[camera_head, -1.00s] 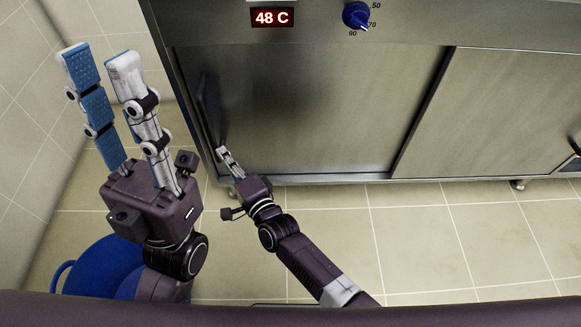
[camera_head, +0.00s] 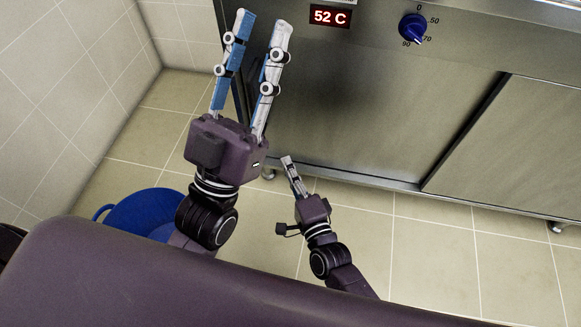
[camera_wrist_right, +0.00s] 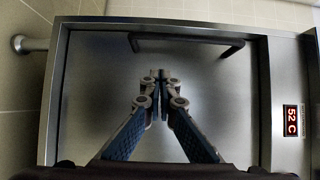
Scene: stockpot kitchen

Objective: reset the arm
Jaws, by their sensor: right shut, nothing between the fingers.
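My left gripper (camera_head: 263,22) is the higher one in the head view. Its two blue-padded fingers stand apart with nothing between them, in front of the steel cabinet's left edge. My right gripper (camera_head: 287,160) is lower, just in front of the cabinet's bottom edge, with its fingers together and empty. In the right wrist view the right gripper's fingertips (camera_wrist_right: 160,75) meet in front of a steel door (camera_wrist_right: 95,90). A dark bar handle (camera_wrist_right: 180,39) on that door lies beyond the tips, apart from them.
The steel cabinet (camera_head: 380,110) has sliding doors, a red display (camera_head: 330,16) reading 52 C and a blue knob (camera_head: 412,28). A blue bucket (camera_head: 150,213) stands on the floor at lower left, partly hidden. A tiled wall (camera_head: 60,90) is at left. Tiled floor (camera_head: 430,235) is clear at right.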

